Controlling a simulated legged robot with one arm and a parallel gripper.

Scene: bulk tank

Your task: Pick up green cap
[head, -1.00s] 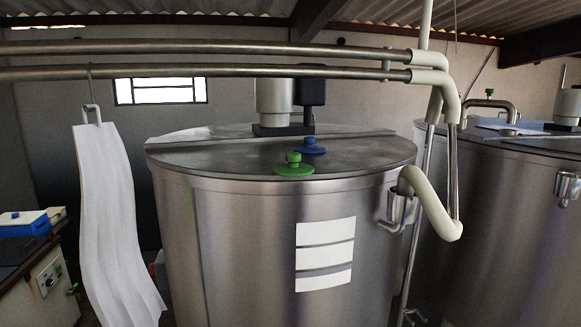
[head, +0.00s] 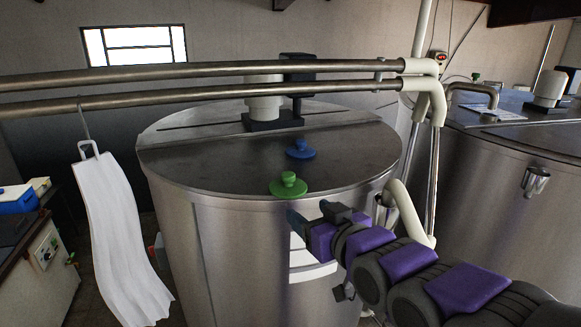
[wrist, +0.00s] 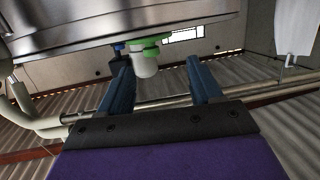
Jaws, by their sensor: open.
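The green cap (head: 288,184), a round disc with a knob on top, sits at the near edge of the steel tank's lid (head: 220,165). My gripper (head: 308,214) is open and empty, just below and slightly right of the cap in the head view, in front of the tank wall. The wrist view looks inverted, with the tank (wrist: 100,22) at the top. There the green cap (wrist: 154,42) shows between and beyond the two blue fingers, apart from them.
A blue cap (head: 299,150) sits behind the green one on the lid. A white and dark motor unit (head: 265,108) stands at the lid's rear. Two horizontal pipes (head: 180,75) cross above the tank, with a white cloth (head: 118,235) hanging at left. A second tank (head: 510,165) stands right.

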